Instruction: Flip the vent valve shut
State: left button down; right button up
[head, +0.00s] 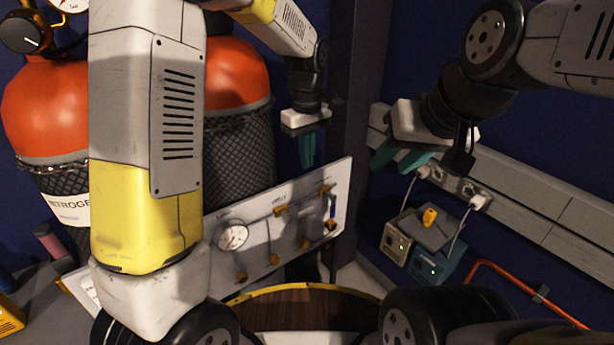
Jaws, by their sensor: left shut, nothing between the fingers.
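A white valve panel (343,180) with brass fittings and a round gauge (233,237) stands in front of the gas cylinders. My left arm covers the panel's left part.
Two orange-topped cylinders (238,75) in black mesh stand behind the panel. A dark post (352,90) rises behind its right end. A wall rail (540,215) with sockets, small boxes (435,262) with green lights and an orange pipe (515,280) are at the right.

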pick_arm(q)
notch_tip(320, 180, down, 14)
jog(key=shift+r, duration=0.1)
dwell(0.4)
dwell(0.3)
